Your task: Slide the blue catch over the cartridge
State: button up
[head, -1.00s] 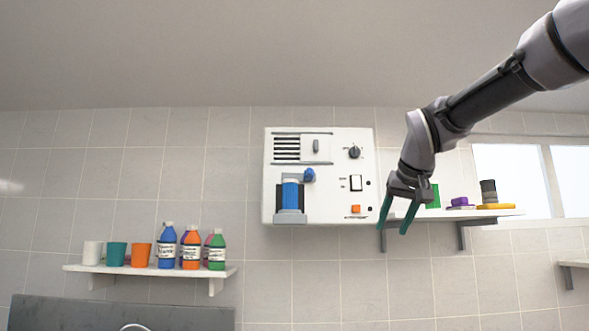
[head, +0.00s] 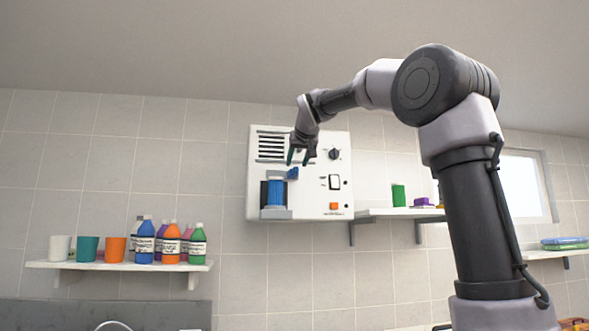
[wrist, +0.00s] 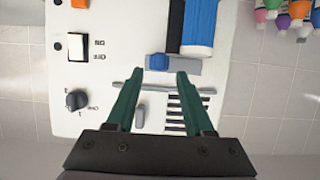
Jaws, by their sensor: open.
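The blue catch (head: 292,173) is a small block on the front of a white wall unit (head: 335,200). It sits above and just right of the blue cartridge (head: 276,192), an upright cylinder in a dark recess. The catch appears beside the cartridge's top, not across it. In the wrist view, which is turned over, the catch (wrist: 157,62) lies just beyond my fingertips, with the cartridge (wrist: 199,25) further up. My gripper (head: 298,162) is open and empty, its green fingers pointing down just above the catch. Whether a fingertip touches it I cannot tell.
The unit also carries a vent grille (head: 271,146), a grey handle (wrist: 140,116), a black knob (head: 334,154), a rocker switch (head: 335,182) and an orange button (head: 334,206). Shelves with bottles (head: 171,243) and a green cup (head: 398,195) flank it.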

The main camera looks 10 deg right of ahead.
aim_at(296, 167)
jog(key=x, duration=0.4)
jog(key=shift+d, duration=0.1)
grip_shut()
dwell(1.4)
